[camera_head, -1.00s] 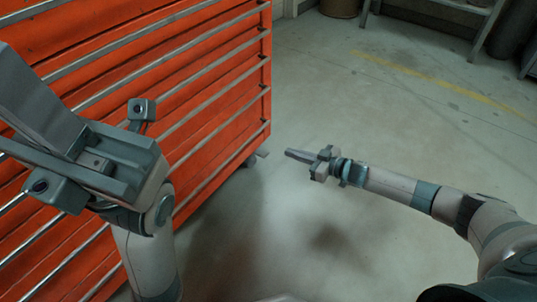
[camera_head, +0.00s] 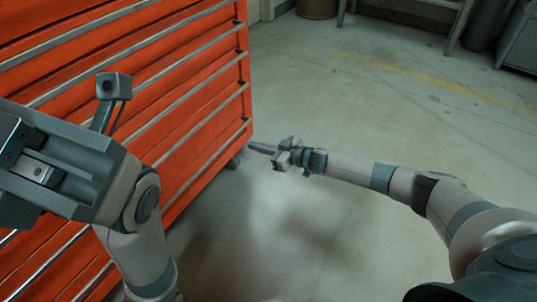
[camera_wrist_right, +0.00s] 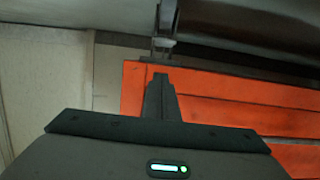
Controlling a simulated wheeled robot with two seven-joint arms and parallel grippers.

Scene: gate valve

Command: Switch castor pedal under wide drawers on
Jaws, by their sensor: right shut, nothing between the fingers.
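The wide drawers (camera_head: 190,110) form an orange cabinet with metal rails at the left of the head view. Its castor (camera_head: 234,161) shows below the lower right corner. A small pale part beside it (camera_head: 244,153) may be the pedal; its setting is too small to tell. My right gripper (camera_head: 257,147) is shut and empty, pointing left at this corner, its tip close to the pale part; contact cannot be told. In the right wrist view its shut fingers (camera_wrist_right: 160,95) point toward the orange cabinet (camera_wrist_right: 220,95). My left gripper (camera_head: 30,170) is in front of the drawers, its fingers unclear.
The concrete floor (camera_head: 330,230) around my right arm is clear. A yellow line (camera_head: 420,75) crosses it farther back. A bench frame (camera_head: 455,25) and a brown bin (camera_head: 316,8) stand at the back. My left arm is close to the drawer fronts.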

